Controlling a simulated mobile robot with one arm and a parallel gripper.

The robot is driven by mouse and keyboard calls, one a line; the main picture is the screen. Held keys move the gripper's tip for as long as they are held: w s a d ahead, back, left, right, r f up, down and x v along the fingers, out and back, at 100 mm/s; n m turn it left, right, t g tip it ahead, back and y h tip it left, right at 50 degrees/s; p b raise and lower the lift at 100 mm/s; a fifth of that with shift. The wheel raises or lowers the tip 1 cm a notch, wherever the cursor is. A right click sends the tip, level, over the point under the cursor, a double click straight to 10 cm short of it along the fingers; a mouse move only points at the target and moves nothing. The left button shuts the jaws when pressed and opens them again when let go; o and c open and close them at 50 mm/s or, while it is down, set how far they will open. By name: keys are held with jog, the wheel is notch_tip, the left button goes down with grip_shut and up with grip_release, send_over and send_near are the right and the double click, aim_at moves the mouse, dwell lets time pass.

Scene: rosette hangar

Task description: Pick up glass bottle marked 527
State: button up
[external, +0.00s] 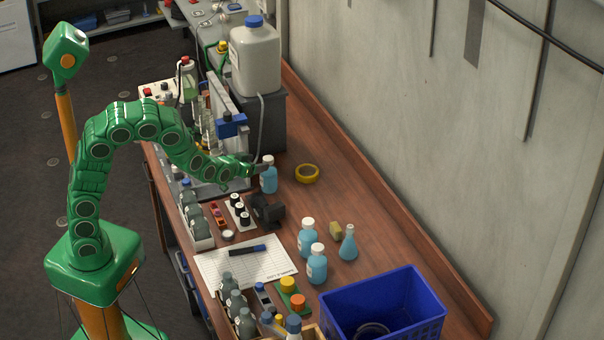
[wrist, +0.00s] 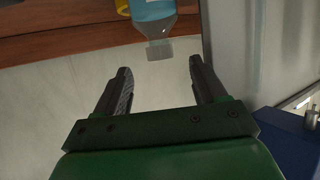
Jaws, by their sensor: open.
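A bottle of blue liquid with a pale cap (external: 269,182) stands upright on the bench, at the end of my arm. It also shows at the top of the wrist view (wrist: 153,12), appearing upside down, its cap pointing between my fingers. My green gripper (external: 257,164) has its dark fingers apart and empty; they also show in the wrist view (wrist: 158,78). The bottle's body lies beyond the fingertips; whether the cap is touched I cannot tell. Two similar blue bottles (external: 308,240) (external: 317,266) stand nearer the front. No number is readable on any bottle.
A yellow tape roll (external: 307,173) lies right of the bottle. A dark device (external: 266,211) sits just in front of it. Behind stands a large jug (external: 255,58) on a dark box. A conical flask (external: 348,246) and a blue basket (external: 412,333) are toward the front right.

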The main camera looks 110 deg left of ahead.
aim_at(264, 161)
jog(key=shift+x, duration=3.8)
jog(key=shift+r, duration=0.1)
jog(key=shift+c, duration=0.2)
grip_shut()
